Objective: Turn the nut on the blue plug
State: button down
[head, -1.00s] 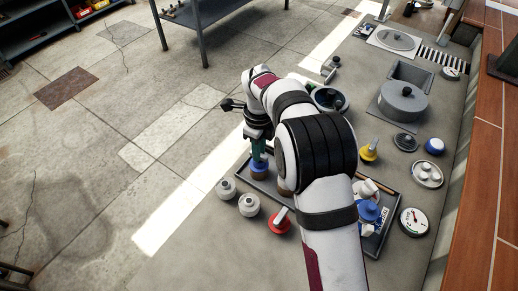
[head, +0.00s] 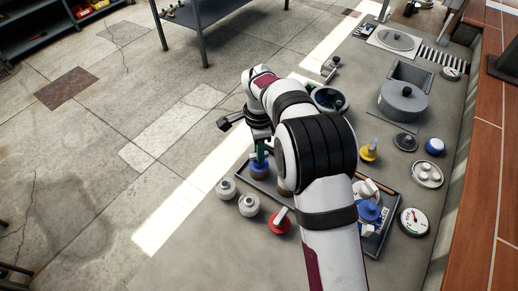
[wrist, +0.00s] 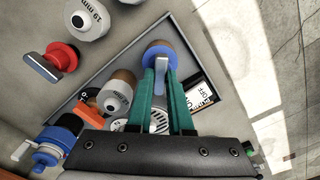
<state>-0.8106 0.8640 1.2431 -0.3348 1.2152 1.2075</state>
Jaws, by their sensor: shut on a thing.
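The blue plug (head: 259,174) stands at the left edge of the dark tray in the head view. In the wrist view its blue ring (wrist: 160,46) shows just past my fingertips. My gripper (head: 260,158) points down at the plug from above.
A red plug (head: 279,221) and two grey weights (head: 249,205) stand close by at the front left. The tray (head: 384,235) holds a blue-and-white item (head: 368,212). A yellow plug (head: 368,151), pot (head: 403,101) and gauge (head: 414,221) are to the right.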

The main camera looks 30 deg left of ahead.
jog(key=n, duration=0.5)
jog(key=shift+n, duration=0.3)
jog(key=n, duration=1)
jog(key=shift+n, duration=0.4)
jog(key=n, duration=0.5)
jog(key=shift+n, duration=0.3)
jog(key=n, duration=1)
jog(key=shift+n, duration=0.4)
jog(key=n, duration=1)
jog(key=shift+n, duration=0.3)
